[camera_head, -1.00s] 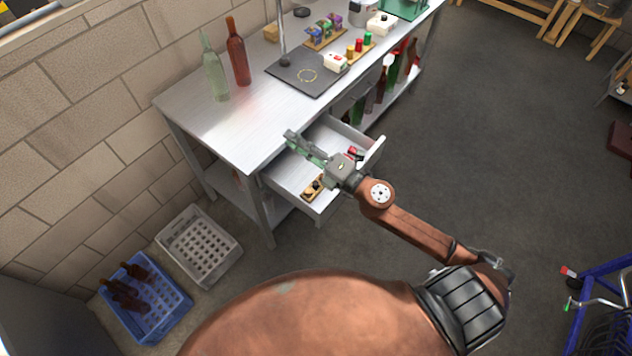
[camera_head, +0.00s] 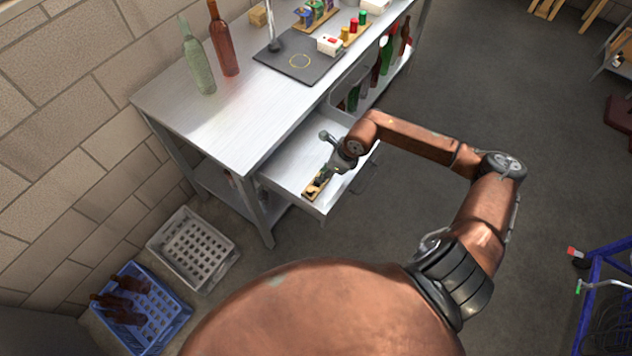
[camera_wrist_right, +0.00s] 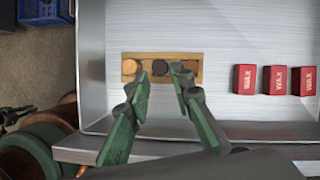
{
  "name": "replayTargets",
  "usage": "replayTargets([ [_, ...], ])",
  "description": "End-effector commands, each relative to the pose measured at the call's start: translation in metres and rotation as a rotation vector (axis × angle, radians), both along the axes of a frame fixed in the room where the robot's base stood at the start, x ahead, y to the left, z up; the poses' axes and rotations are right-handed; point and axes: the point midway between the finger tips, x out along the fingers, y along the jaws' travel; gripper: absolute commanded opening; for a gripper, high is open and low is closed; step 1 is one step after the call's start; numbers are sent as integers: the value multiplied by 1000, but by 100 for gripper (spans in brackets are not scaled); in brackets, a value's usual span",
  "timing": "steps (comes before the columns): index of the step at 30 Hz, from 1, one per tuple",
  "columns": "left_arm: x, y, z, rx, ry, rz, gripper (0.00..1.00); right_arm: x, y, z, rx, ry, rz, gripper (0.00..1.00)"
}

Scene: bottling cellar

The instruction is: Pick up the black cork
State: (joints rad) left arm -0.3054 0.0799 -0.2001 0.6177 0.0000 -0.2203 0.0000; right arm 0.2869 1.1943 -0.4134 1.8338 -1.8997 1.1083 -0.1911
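The black cork (camera_wrist_right: 160,68) stands in the middle of a small wooden holder (camera_wrist_right: 151,56) inside the open drawer. A brown cork (camera_wrist_right: 129,66) sits at the left end of the holder. In the head view my right gripper (camera_head: 324,155) is over the drawer, by the holder (camera_head: 313,190). My left gripper is not in view.
The drawer (camera_wrist_right: 230,110) has raised walls around the holder. Three red wax blocks (camera_wrist_right: 277,80) lie to the right in it. Above stands the steel bench (camera_head: 190,125) with bottles and a dark mat (camera_head: 285,68). Crates (camera_head: 195,250) stand on the floor.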

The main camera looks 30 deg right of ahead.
Motion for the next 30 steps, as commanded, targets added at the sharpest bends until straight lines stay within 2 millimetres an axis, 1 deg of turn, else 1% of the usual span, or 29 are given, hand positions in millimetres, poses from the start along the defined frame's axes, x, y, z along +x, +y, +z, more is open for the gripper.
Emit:
replayTargets([
  [3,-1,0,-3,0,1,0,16,5,5,-18,3,1,-1,21],
  [6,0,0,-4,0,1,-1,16,10,8,-32,3,1,-1,21],
  [9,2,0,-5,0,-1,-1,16,13,11,-40,5,1,0,21],
  [17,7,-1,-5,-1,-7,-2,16,14,12,-42,3,0,3,21],
  [23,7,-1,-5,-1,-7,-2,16,15,13,-42,3,-1,4,9],
  [30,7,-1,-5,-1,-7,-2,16,15,13,-42,3,0,4,9],
])
